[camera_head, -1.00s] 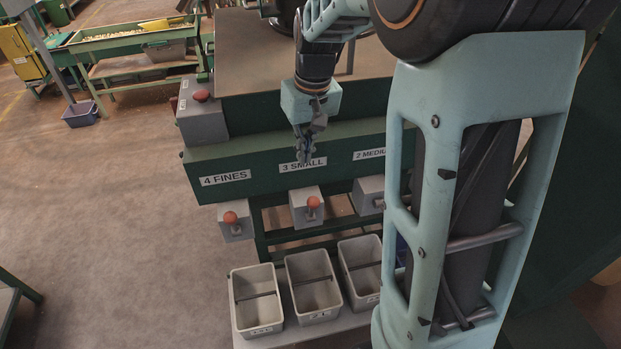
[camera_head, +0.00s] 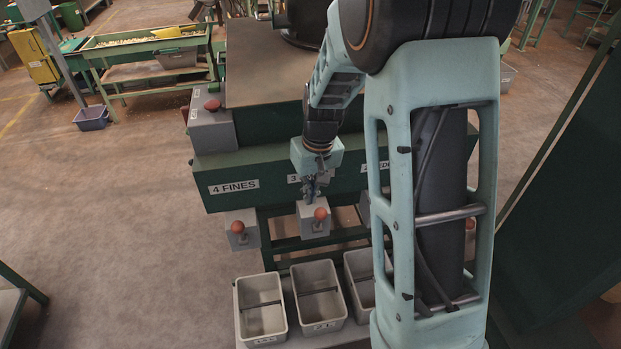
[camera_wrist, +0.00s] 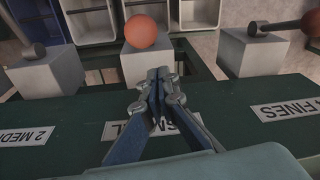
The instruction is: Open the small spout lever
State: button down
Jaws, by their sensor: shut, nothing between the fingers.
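The small spout lever (camera_head: 320,214) has an orange ball knob and stands on a grey spout box (camera_head: 312,228) below the "3 SMALL" label, which my gripper partly covers. In the wrist view the orange knob (camera_wrist: 141,31) is straight ahead, beyond the fingertips, above its pale box (camera_wrist: 148,60). My gripper (camera_head: 311,196) points down, just above and behind the knob in the head view. In the wrist view my gripper (camera_wrist: 158,76) has its fingers together and empty, with a visible gap to the knob. The lever's stem is mostly hidden.
The fines lever (camera_head: 238,227) is to the left. The medium spout's box (camera_wrist: 45,72) and lever flank the small spout on its other side. Grey bins (camera_head: 320,296) stand below the spouts. A red button box (camera_head: 212,125) is at upper left. Open floor lies left.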

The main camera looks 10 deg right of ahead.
jog(key=shift+s+d+r, duration=0.15)
jog(key=shift+s+r, duration=0.15)
jog(key=shift+s, duration=0.45)
jog(key=shift+s+d+r, duration=0.15)
jog(key=shift+s+r, duration=0.1)
jog(key=shift+s, duration=0.5)
jog(key=shift+f, duration=0.15)
